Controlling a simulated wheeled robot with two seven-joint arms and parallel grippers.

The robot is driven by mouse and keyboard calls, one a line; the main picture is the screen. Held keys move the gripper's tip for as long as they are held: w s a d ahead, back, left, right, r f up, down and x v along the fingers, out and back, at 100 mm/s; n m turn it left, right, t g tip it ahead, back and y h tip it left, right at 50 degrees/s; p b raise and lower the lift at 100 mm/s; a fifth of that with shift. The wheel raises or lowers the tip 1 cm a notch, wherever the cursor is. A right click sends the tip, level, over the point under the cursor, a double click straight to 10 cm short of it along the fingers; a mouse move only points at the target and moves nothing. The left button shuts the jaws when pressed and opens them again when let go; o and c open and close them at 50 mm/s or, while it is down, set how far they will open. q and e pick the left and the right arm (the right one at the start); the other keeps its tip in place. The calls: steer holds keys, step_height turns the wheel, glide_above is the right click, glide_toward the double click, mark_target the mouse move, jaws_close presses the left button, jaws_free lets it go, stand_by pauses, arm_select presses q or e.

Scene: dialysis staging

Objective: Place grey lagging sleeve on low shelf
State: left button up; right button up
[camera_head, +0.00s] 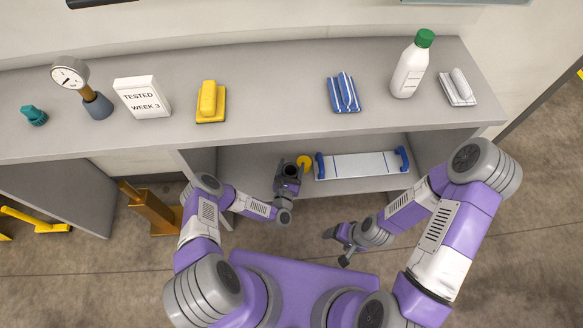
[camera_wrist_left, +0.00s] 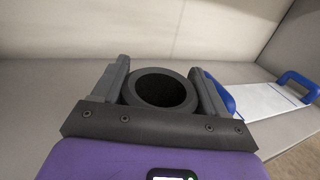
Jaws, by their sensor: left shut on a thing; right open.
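The grey lagging sleeve (camera_wrist_left: 160,88) is a dark, hollow, round tube, seen from its open end in the left wrist view. In the head view the sleeve (camera_head: 291,170) is partly covered by my gripper, over the low shelf (camera_head: 248,160). My left gripper (camera_head: 288,182) is shut on it, with a finger (camera_wrist_left: 115,82) on each side. I cannot tell whether the sleeve's lower end touches the shelf. My right gripper (camera_head: 343,246) is open and empty, in front of the shelf and below its level in the picture.
A white tray with blue handles (camera_head: 360,165) lies on the low shelf, right of the sleeve. A yellow round object (camera_head: 304,161) is close beside the sleeve. The upper counter (camera_head: 270,90) overhangs the shelf and bears a gauge, a sign, cloths and a bottle (camera_head: 410,70).

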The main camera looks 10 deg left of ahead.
arm_select(q)
steer(key=o, duration=1.1)
steer(key=shift+f, duration=0.1)
steer(key=shift+s+a+p, duration=0.2)
steer(key=shift+s+p, duration=1.25)
steer(key=shift+s, duration=4.6)
